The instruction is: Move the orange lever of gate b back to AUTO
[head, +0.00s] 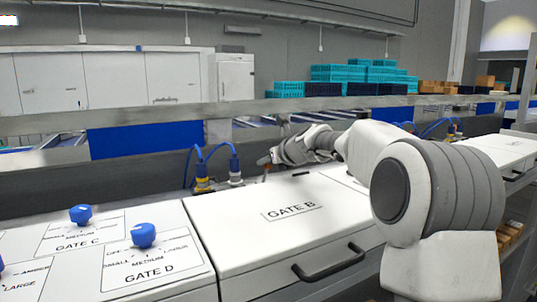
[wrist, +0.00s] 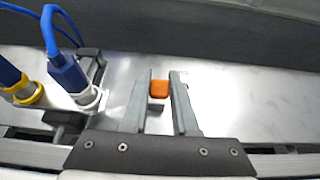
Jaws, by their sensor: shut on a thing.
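The orange lever (wrist: 159,89) shows in the wrist view as a small block between the two grey fingers of my gripper (wrist: 163,78). The fingers are shut on it; a narrow gap seems to show at its right side. In the head view my gripper (head: 272,157) is at the back edge of the white GATE B cover (head: 225,235), low behind it. A small orange-brown spot shows at its tip there. The lever's base and any AUTO mark are hidden, so I cannot tell the lever's setting.
Blue-capped connectors with blue cables (wrist: 68,72) stand left of my fingers; they also show in the head view (head: 234,165). The GATE B cover has a black handle (head: 330,262). Gate C (head: 81,214) and gate D (head: 143,235) knobs sit at left. A rail (head: 150,112) runs behind.

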